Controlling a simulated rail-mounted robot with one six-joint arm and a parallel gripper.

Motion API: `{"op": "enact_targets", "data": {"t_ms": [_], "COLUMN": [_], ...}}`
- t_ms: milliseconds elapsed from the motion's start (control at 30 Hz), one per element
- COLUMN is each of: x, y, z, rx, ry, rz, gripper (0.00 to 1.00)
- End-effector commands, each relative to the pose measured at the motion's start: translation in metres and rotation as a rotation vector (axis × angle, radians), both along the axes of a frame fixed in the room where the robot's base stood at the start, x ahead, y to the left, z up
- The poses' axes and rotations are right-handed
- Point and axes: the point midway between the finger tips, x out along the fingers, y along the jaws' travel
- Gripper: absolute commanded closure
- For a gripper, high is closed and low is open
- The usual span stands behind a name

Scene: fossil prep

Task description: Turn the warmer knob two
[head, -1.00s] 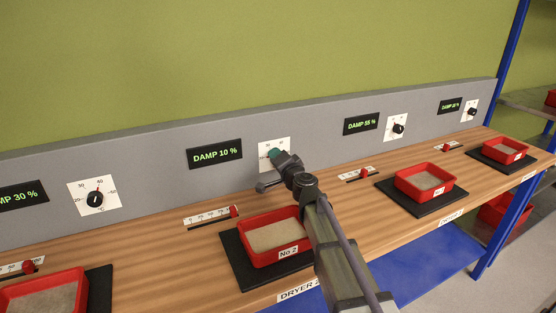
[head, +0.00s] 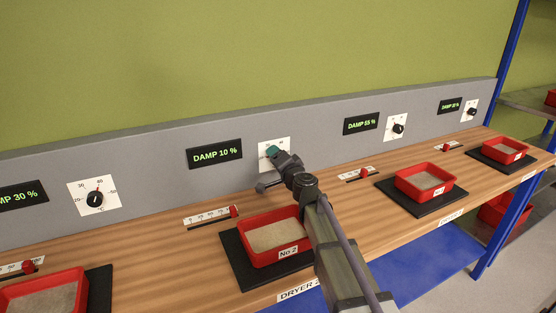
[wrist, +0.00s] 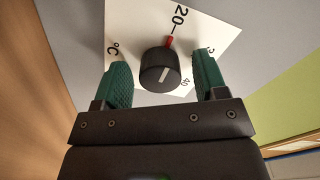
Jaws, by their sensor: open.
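The warmer knob of dryer No 2 is a black round knob (wrist: 160,69) on a white dial plate (wrist: 150,22), which also shows in the head view (head: 266,146). In the wrist view the knob's red pointer (wrist: 169,41) is near the 20 mark. My gripper (wrist: 162,72) is open, with one green finger on each side of the knob and a visible gap on both sides. In the head view my gripper (head: 274,155) is in front of the plate and hides the knob.
A DAMP 10 % display (head: 214,154) is left of the plate. A slider with a red handle (head: 234,211) and a red tray of sand (head: 246,257) are on the wooden bench below. Other dials (head: 94,198) line the grey panel.

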Motion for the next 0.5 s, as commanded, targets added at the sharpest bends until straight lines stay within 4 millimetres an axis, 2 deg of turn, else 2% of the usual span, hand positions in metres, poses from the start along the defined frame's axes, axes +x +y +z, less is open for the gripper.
{"op": "enact_targets", "data": {"t_ms": [167, 400, 500], "x": [-0.018, -0.072, -0.088], "y": [-0.010, -0.039, -0.048], "z": [0.000, 0.000, 0.000], "rx": [0.000, 0.000, 0.000], "ry": [0.000, 0.000, 0.000], "rz": [0.000, -0.001, 0.000], "gripper": [0.34, 0.34, 0.34]}}
